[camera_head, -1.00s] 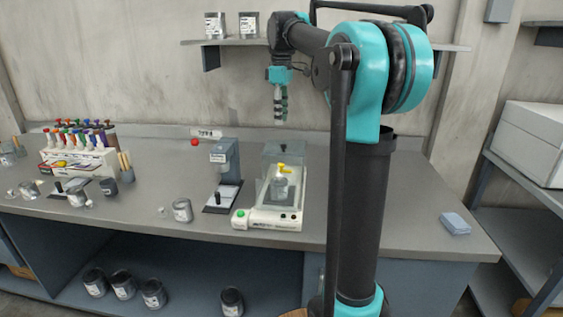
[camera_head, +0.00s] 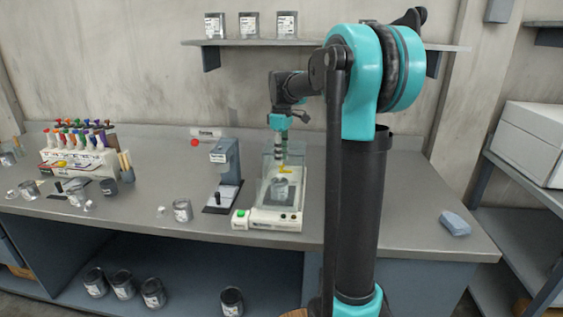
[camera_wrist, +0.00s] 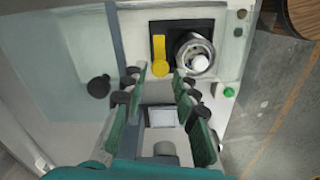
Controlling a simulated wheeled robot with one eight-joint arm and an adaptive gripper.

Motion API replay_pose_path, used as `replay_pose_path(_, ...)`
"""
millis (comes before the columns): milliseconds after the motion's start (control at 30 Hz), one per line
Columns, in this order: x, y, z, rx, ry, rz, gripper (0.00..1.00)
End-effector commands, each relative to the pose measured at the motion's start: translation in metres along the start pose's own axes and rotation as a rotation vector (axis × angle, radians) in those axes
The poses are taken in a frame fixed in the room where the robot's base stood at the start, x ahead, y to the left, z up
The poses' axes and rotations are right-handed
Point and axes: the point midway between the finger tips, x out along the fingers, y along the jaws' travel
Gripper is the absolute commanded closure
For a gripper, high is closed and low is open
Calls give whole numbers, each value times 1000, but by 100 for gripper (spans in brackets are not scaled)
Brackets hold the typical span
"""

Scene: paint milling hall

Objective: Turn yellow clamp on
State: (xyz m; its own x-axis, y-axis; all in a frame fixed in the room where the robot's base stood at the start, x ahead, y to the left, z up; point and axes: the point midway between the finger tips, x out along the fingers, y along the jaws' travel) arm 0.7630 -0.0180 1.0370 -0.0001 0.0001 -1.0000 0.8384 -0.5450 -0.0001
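The yellow clamp (camera_head: 286,170) is on the small white machine (camera_head: 275,224) with a clear cover, on the bench. In the wrist view the clamp (camera_wrist: 159,52) is a yellow bar with a round end, beside the metal can (camera_wrist: 194,55) and to its left. The can (camera_head: 279,187) stands inside the machine. My gripper (camera_head: 281,153) points down just above the clamp in the head view. In the wrist view my gripper (camera_wrist: 161,78) is open, its green fingers apart with nothing held between them. Its fingertips look close to the clamp's round end; contact cannot be told.
The machine's clear cover (camera_wrist: 65,75) lies left of my fingers. A green button (camera_head: 241,213) is at the machine's front left. The bench right of my arm is mostly clear, with a blue cloth (camera_head: 455,223).

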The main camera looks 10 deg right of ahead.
Motion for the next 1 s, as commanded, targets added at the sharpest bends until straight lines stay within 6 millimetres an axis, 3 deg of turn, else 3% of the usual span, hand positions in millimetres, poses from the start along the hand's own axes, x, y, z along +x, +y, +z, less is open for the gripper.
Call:
replay_pose_path(200,21,0,0,0,0,0,71)
replay_pose_path(533,25,0,0,0,0,0,71)
replay_pose_path(800,24,0,0,0,0,0,100)
replay_pose_path(1000,24,0,0,5,0,0,100)
